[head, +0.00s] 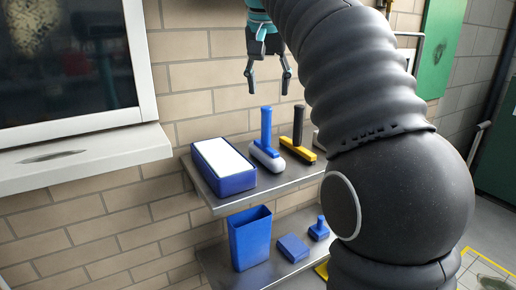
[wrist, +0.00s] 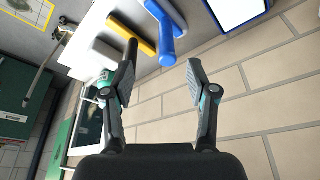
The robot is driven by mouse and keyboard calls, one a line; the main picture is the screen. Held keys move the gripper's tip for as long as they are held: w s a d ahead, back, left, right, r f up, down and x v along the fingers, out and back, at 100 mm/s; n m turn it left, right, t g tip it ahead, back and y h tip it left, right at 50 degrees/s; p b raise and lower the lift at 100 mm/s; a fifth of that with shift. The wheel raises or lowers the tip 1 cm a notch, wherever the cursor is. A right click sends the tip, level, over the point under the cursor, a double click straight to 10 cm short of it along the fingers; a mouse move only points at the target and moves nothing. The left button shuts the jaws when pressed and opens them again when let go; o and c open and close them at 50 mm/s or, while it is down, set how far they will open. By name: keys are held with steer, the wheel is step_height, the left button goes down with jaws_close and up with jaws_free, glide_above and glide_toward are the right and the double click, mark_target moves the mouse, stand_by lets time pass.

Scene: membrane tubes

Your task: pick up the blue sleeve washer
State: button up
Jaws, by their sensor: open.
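The blue sleeve washer (head: 266,128) stands on the upper shelf with its blue handle upright and a pale grey sleeve at its foot. In the wrist view its blue handle (wrist: 166,42) points toward my gripper, its end showing between the fingertips. My gripper (head: 267,84) is open and empty, pointing down above the handle, with a visible gap between them. In the wrist view my gripper (wrist: 162,60) shows both fingers spread apart.
A yellow tool with a black handle (head: 298,125) stands close to the right. A blue tray with a white top (head: 224,184) is on the left. The lower shelf holds a blue bin (head: 250,240), a blue block (head: 292,247) and a small blue tool (head: 319,230). A brick wall is behind.

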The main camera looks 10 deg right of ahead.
mark_target(267, 123)
steer(key=shift+m, duration=0.6)
steer(key=w+f, duration=0.1)
steer(key=f, duration=0.1)
steer(key=w+f, duration=0.4)
steer(key=shift+d, duration=0.25)
steer(key=shift+s+b+x, duration=0.1)
steer(key=shift+b+x, duration=0.2)
steer(key=shift+x, duration=1.05)
steer(key=shift+s+b+x, duration=0.15)
steer(key=shift+b+x, duration=0.15)
steer(key=shift+x, duration=1.1)
steer(key=shift+d, duration=0.1)
jaws_close()
